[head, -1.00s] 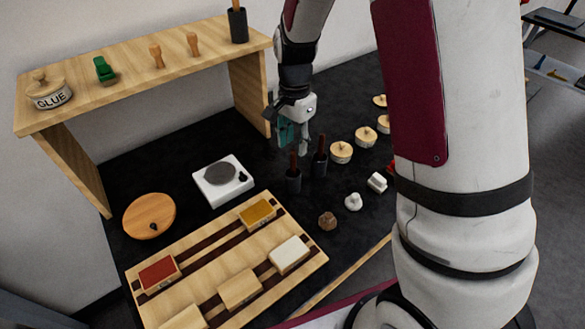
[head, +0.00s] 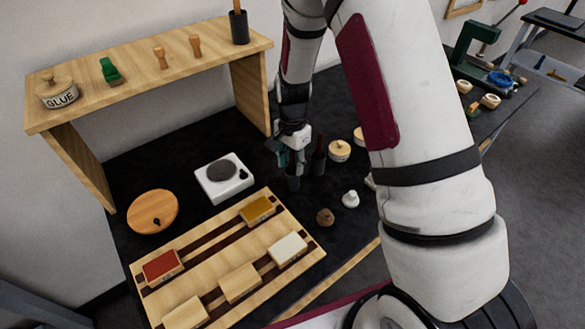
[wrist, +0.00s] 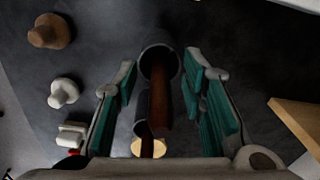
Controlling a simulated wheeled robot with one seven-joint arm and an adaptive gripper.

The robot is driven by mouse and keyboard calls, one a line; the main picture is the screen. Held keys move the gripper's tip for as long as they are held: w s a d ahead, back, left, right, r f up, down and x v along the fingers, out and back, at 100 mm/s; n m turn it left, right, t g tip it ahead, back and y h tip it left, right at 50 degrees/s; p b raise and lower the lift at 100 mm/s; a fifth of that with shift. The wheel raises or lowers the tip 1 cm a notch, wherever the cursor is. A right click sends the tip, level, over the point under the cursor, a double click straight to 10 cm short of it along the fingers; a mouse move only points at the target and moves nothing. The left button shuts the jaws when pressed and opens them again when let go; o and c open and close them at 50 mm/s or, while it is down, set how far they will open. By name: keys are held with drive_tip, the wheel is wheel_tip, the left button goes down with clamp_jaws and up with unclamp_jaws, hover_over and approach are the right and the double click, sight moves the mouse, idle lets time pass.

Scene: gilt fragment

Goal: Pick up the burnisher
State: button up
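A brown-handled tool, apparently the burnisher (wrist: 161,105), stands in a dark round cup (wrist: 157,50). The cup also shows in the head view (head: 293,183). My gripper (head: 291,158) is over this cup, and its fingers hide most of the handle there. In the wrist view my gripper (wrist: 160,80) is open, with one green-padded finger on each side of the handle and a gap on both sides. A second dark holder with a brown handle (head: 320,152) stands just to the right. I cannot tell the two tools apart by their tips, which are hidden.
A wooden shelf (head: 160,62) stands behind, with a glue pot, stamps and another cup on it. A white scale-like device (head: 224,190) and a wooden rack of blocks (head: 200,262) lie left and in front. Small knobs (head: 350,199) and round lidded pots (head: 340,150) lie to the right.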

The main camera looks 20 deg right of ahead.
clamp_jaws()
drive_tip(key=shift+r, duration=0.1)
